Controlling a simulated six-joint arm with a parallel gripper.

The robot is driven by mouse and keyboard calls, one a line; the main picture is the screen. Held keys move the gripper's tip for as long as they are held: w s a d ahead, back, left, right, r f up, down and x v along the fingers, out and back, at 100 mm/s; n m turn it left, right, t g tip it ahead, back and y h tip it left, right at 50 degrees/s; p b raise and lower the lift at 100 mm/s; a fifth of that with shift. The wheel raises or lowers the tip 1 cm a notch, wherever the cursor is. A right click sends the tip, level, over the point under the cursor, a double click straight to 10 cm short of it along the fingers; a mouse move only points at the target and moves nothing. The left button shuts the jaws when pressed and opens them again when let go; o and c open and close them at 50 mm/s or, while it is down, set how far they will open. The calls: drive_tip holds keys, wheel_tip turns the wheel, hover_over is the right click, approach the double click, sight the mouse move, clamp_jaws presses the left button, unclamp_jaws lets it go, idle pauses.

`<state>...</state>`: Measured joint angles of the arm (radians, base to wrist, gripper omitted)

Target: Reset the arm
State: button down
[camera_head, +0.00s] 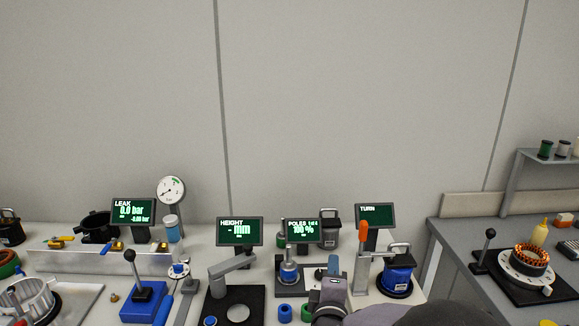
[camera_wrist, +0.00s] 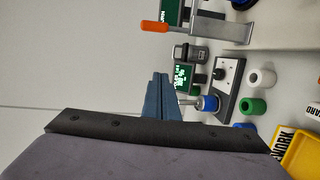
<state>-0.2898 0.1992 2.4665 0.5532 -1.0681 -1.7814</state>
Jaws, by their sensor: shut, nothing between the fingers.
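My gripper (camera_head: 333,266) is at the bottom centre of the head view, in front of the small screens on the bench. Its blue fingers are together and empty. From these views I cannot tell how far the fingertips are from the station.
The poles screen (camera_head: 303,231), height screen (camera_head: 239,231) and turn screen (camera_head: 375,215) stand behind my gripper. An orange-tipped lever (camera_head: 363,232) and a blue canister (camera_head: 398,275) are to the right. Green ring (camera_wrist: 252,105) and white ring (camera_wrist: 262,78) lie nearby. Open space is above.

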drive_tip(key=s+a+f+m+g+y, duration=0.2)
drive_tip(key=s+f+m+g+y, duration=0.2)
drive_tip(key=s+f+m+g, duration=0.7)
drive_tip(key=s+d+f+m+g, duration=0.2)
drive_tip(key=s+g, duration=0.1)
drive_tip(key=s, duration=0.5)
drive_tip(key=s+d+f+m+g, duration=0.2)
drive_tip(key=s+d+f+g, duration=0.1)
drive_tip(key=s, duration=0.6)
wheel_tip(320, 180, down, 32)
drive_tip(key=b, duration=3.1)
drive_tip(key=shift+r+h, duration=0.2)
drive_tip(key=shift+h, duration=0.2)
